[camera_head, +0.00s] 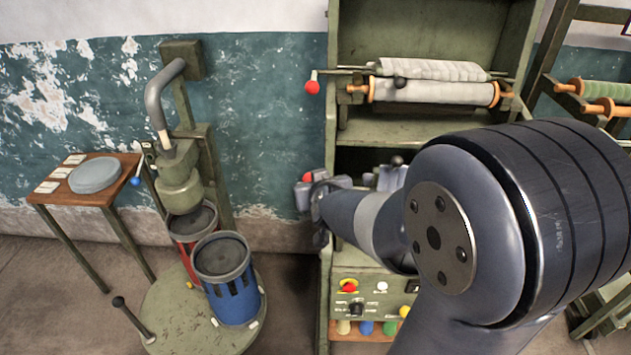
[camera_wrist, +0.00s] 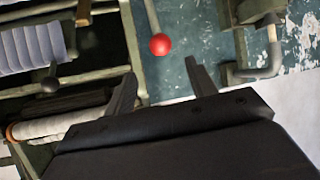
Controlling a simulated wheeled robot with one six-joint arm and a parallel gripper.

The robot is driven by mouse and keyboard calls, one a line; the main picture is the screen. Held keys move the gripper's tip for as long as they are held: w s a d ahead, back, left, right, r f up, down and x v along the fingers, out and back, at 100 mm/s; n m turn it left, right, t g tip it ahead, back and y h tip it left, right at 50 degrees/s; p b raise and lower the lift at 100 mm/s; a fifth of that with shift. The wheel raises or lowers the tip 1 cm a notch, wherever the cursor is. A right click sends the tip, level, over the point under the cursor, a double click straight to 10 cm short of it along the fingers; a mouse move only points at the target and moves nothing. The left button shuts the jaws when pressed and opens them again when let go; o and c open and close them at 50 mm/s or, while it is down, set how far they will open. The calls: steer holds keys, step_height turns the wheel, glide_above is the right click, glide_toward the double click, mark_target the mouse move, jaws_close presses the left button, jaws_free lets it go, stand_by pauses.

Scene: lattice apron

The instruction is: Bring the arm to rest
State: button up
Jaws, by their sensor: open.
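My arm (camera_head: 470,230) reaches from the lower right across the front of the green cabinet. My gripper (camera_head: 318,200) is at the cabinet's left edge, partly hidden by my own wrist. In the wrist view my gripper (camera_wrist: 162,84) has its two dark fingers apart, with nothing held between them. A red ball knob (camera_wrist: 160,44) on a metal rod shows past the fingertips, in line with the gap. In the head view a red knob (camera_head: 307,177) shows right by the gripper; I cannot tell whether they touch.
The green cabinet (camera_head: 430,130) holds a roller (camera_head: 435,91) with an upper red crank knob (camera_head: 312,87). A control panel (camera_head: 375,287) sits below. On the left stand a press (camera_head: 180,180), a blue canister (camera_head: 227,290) and a small table (camera_head: 75,190). Floor between press and cabinet is clear.

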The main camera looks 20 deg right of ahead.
mark_target(310, 178)
steer(key=b+x, duration=0.2)
steer(key=x, duration=0.9)
steer(key=shift+s, duration=0.1)
stand_by(0.5)
